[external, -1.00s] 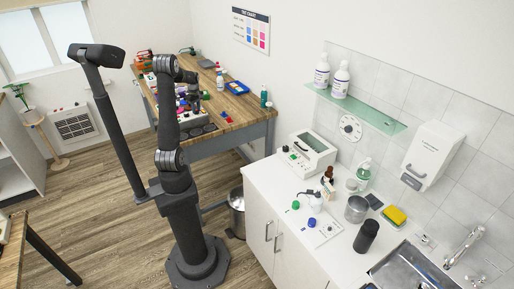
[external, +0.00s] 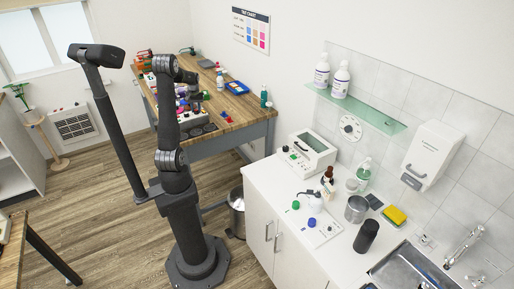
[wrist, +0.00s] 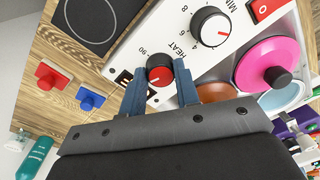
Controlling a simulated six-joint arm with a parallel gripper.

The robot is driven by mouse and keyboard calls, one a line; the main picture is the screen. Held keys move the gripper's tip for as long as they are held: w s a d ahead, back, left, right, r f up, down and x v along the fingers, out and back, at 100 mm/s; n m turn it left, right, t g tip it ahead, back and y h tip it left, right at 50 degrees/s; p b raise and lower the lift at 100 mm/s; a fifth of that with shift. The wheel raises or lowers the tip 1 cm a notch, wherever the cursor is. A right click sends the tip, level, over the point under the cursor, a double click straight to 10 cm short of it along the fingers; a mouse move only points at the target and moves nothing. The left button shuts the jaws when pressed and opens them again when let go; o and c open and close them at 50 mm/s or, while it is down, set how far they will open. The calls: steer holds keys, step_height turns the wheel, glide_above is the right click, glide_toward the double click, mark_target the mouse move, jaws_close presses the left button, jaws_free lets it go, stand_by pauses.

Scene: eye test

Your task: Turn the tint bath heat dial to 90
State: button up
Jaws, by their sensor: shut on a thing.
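The heat dial (wrist: 158,75) is a small black knob with a red face and a short white mark, on a white sloped panel (wrist: 135,45) marked HEAT. A "90" is printed beside it in the wrist view. The mark's exact reading is too small to tell. My gripper (wrist: 160,84) is shut on the dial, one blue-grey finger on each side of it. In the external view my gripper (external: 189,96) is over the white unit on the wooden bench; the dial is too small to make out there.
A larger black-and-white dial (wrist: 210,26) marked MIN and a red switch (wrist: 264,9) sit close by. A pink lid with a black knob (wrist: 267,63) is to the right. A black plate (wrist: 95,20), a red piece (wrist: 50,76) and a blue piece (wrist: 90,98) lie to the left.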

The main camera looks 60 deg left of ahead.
mark_target(196, 111)
steer(key=m, duration=1.3)
steer(key=shift+a+m, duration=0.1)
steer(key=shift+m, duration=0.3)
stand_by(0.3)
steer(key=o, duration=1)
steer(key=shift+s, duration=0.1)
steer(key=shift+r, duration=0.1)
steer(key=r, duration=1.7)
steer(key=shift+d+r, duration=0.15)
steer(key=shift+d, duration=0.15)
